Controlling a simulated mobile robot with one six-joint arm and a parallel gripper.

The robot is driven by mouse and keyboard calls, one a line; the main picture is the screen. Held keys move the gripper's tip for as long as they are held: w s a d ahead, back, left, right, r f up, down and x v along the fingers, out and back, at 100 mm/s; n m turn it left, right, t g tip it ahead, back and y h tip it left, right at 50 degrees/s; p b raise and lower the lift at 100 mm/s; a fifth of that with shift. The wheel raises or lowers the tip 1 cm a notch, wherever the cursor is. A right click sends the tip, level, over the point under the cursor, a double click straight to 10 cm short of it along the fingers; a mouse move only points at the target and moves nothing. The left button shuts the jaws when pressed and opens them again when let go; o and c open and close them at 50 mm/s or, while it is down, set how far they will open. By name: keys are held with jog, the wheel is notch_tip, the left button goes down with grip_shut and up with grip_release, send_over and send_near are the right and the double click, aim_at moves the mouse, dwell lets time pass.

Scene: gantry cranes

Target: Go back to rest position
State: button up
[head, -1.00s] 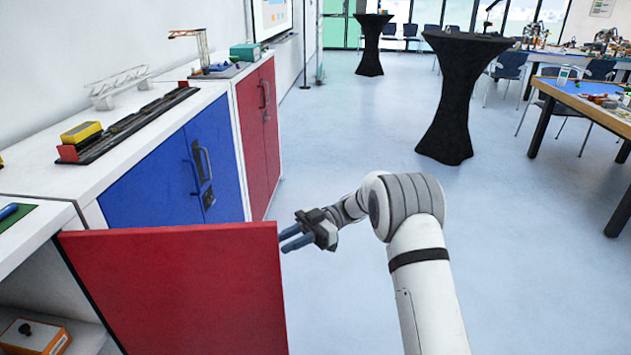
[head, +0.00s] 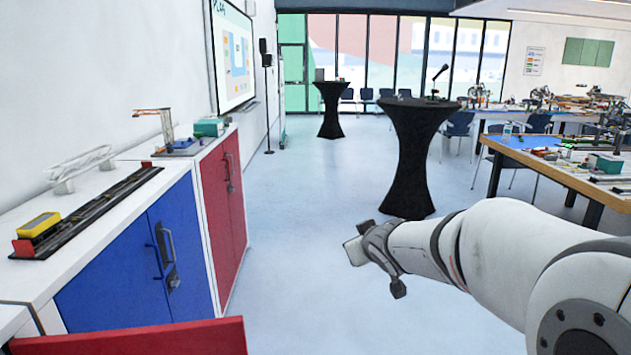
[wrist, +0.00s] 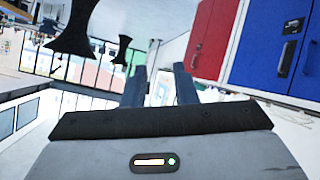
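My gripper (wrist: 160,88) shows in the wrist view with its two blue-grey fingers apart and nothing between them. In the head view my arm reaches in from the lower right, and its end is over the open floor, right of the cabinets. The fingers cannot be made out there. The wrist view is tilted, with the blue cabinet (wrist: 262,48) and red cabinet (wrist: 212,38) at its upper right, apart from the fingers.
An open red door (head: 140,340) sticks out at the lower left. The blue cabinet (head: 130,270) and red cabinet (head: 222,200) line the left wall. A black draped table (head: 408,165) stands ahead beyond my arm. A wooden-edged table (head: 560,178) is at the right. Floor between is clear.

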jog(key=s+d+f+m+g, duration=0.1)
jog(key=s+f+m+g, duration=0.1)
jog(key=s, duration=0.8)
jog(key=s+d+f+m+g+p, duration=0.1)
jog(key=s+g, duration=0.3)
jog(key=s, duration=0.5)
jog(key=s+d+f+m+g+h+p, duration=0.1)
jog(key=s+d+f+m+g, duration=0.1)
jog(key=s, duration=0.8)
notch_tip(320, 180, down, 2)
jog(key=shift+s+d+f+m+g, duration=0.1)
jog(key=shift+s+d+m+g, duration=0.2)
jog(key=shift+g, duration=0.5)
